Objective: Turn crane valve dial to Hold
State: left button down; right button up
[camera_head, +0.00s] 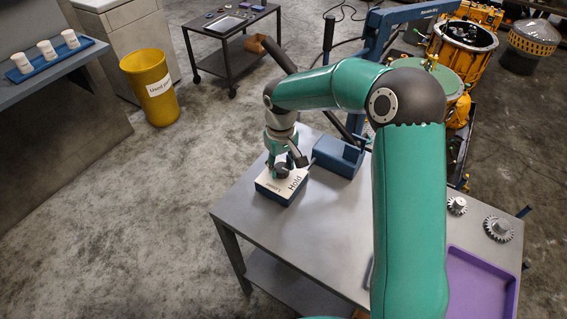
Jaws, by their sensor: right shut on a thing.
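The valve box (283,187) is a small blue box with a white top at the left back of the grey table. Its top carries the printed words "Hold" and "Lower", which read sideways from here. My right gripper (284,169) reaches down onto the top of the box from above and is shut on the dial. The dial itself is mostly hidden by the fingers, so I cannot tell which word it points to. My left gripper is not in view.
Gears (498,229) and a purple tray (480,285) lie on the table's right side. The blue crane frame (375,40) and gearbox housing (462,50) stand behind. A yellow bin (150,88) stands on the floor.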

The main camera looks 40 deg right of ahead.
aim_at(281, 167)
jog(key=o, duration=1.1)
jog(key=shift+w+r, duration=0.15)
jog(key=shift+w, duration=0.1)
jog(key=shift+o, duration=0.2)
jog(key=shift+s, duration=0.1)
notch_tip(281, 167, up, 12)
